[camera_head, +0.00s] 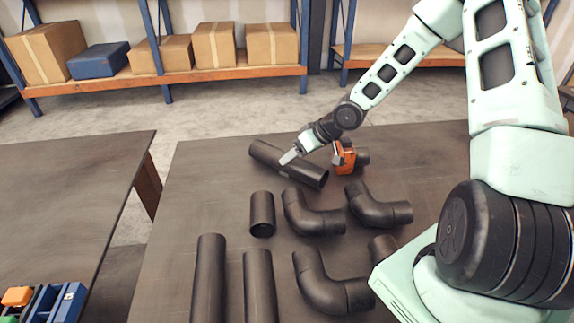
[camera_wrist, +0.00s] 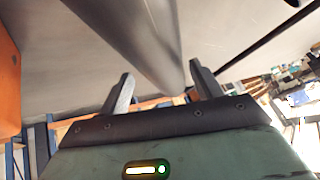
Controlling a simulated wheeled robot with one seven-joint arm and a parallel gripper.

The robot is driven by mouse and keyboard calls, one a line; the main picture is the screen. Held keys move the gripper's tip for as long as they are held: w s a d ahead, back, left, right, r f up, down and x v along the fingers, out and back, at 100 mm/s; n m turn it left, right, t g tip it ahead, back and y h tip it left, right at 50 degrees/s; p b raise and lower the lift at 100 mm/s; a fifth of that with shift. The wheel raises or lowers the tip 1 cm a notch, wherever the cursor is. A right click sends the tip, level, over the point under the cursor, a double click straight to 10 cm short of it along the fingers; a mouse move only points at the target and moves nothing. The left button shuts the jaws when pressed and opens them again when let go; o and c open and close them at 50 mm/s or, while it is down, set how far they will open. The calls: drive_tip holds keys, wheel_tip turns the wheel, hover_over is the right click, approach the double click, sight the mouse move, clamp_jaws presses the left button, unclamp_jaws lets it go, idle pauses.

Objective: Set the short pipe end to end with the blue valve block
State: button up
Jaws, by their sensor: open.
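The valve block (camera_head: 347,157) is orange here, not blue, with a dark pipe stub on its right side. An orange surface (camera_wrist: 8,85), probably that block, fills the left edge of the wrist view. A dark pipe (camera_head: 268,155) lies slantwise just left of the block, apart from it. My gripper (camera_head: 287,158) is over this pipe, jaws open. In the wrist view, my gripper (camera_wrist: 160,90) has a dark pipe (camera_wrist: 140,45) reaching down between its spread fingers; contact cannot be told. A shorter pipe (camera_head: 262,212) lies nearer, its open end facing me.
Several elbows, such as one (camera_head: 310,215), lie right of the shorter pipe. Two longer pipes (camera_head: 209,275) lie at the front. The table's left part (camera_head: 185,210) is clear. A side table (camera_head: 65,200) holds small blue and orange items (camera_head: 45,300). Shelves with boxes stand behind.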

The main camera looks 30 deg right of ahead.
drive_tip(key=shift+x, duration=2.35)
drive_tip(key=shift+s+a, duration=0.1)
drive_tip(key=shift+s, duration=0.05)
drive_tip(key=c, duration=1.2)
clamp_jaws()
drive_tip(key=shift+r, duration=0.1)
